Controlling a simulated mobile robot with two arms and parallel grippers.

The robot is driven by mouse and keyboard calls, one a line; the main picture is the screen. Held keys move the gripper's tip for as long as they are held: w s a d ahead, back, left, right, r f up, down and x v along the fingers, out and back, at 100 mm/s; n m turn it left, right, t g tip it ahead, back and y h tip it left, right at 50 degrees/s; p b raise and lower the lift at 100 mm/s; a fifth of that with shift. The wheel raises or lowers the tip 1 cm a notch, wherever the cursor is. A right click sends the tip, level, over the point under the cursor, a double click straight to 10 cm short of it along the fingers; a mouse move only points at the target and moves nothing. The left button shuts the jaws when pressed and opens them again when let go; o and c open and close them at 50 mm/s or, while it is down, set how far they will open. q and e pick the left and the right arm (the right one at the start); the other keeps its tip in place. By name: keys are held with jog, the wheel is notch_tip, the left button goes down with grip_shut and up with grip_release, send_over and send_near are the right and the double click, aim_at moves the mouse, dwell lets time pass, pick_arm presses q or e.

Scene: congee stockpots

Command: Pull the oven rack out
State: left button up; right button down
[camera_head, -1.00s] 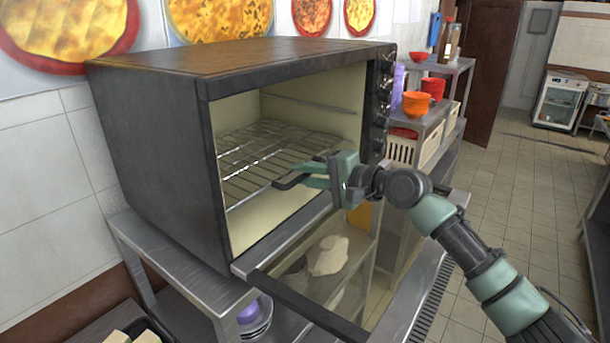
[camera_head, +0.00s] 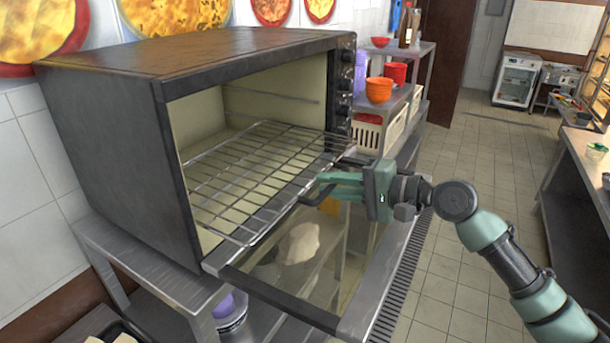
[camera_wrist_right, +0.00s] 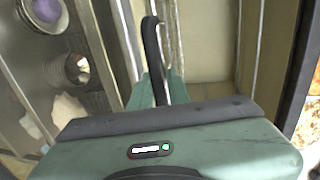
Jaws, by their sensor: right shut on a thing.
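The oven (camera_head: 110,130) stands open on a metal stand, its glass door (camera_head: 285,262) folded down. The wire oven rack (camera_head: 235,185) is partly out of the oven, its front end above the lowered door. In the right wrist view the green fingers (camera_wrist_right: 152,92) are beside metal rack bars; the exact contact is partly hidden by the gripper body. My left gripper is not in view.
A side shelf right of the oven holds an orange bowl (camera_head: 379,90), a red bowl (camera_head: 395,72) and a white basket (camera_head: 368,134). A counter (camera_head: 585,150) stands at far right. The tiled floor (camera_head: 460,220) between is clear.

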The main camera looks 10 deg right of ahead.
jog(key=shift+s+d+f, duration=0.5)
jog(key=shift+s+d, duration=0.35)
jog(key=shift+d, duration=0.05)
jog(key=c, duration=1.5)
grip_release()
jog(key=shift+o, duration=0.2)
jog(key=shift+w+r, duration=0.1)
jog(key=shift+w, duration=0.05)
jog(key=shift+r, duration=0.1)
jog(key=b+v, duration=0.3)
jog(key=v, duration=0.3)
jog(key=shift+d, duration=0.3)
jog(key=shift+s+d+r, duration=0.15)
jog(key=shift+s+d, duration=0.2)
jog(key=shift+s, duration=0.2)
